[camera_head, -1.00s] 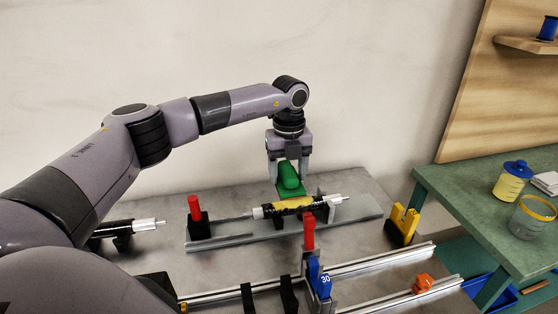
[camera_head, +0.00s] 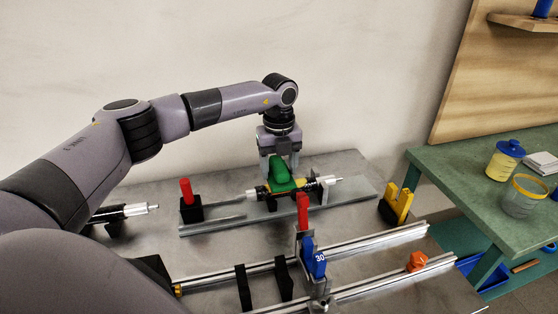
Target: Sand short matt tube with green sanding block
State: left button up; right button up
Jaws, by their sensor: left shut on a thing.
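The green sanding block (camera_head: 279,172) is in the grip of my left gripper (camera_head: 279,165), which points straight down and is shut on it. The block sits on top of the short matt tube (camera_head: 311,185), touching or very close to it; I cannot tell which. The tube is dark with a yellow patch, now mostly under the block, and lies level on a silver rod across a metal rail (camera_head: 222,226). The block hides the tube's middle. My right gripper is not in view.
Red-handled clamps (camera_head: 186,190) stand on the table, one left of the tube, one in front. A blue clamp marked 30 (camera_head: 314,259), an orange piece (camera_head: 417,261) and a yellow holder (camera_head: 397,205) stand nearby. Another tube (camera_head: 120,212) lies at left. A green bench (camera_head: 450,180) holds jars.

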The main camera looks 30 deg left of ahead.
pick_arm(q)
jog(key=shift+f, duration=0.35)
jog(key=shift+f+b, duration=0.3)
jog(key=shift+f, duration=0.3)
dwell(0.3)
jog(key=o, duration=0.8)
jog(key=shift+c, duration=0.2)
jog(key=shift+r+p, duration=0.35)
jog(key=shift+p, duration=0.15)
jog(key=c, duration=1.2)
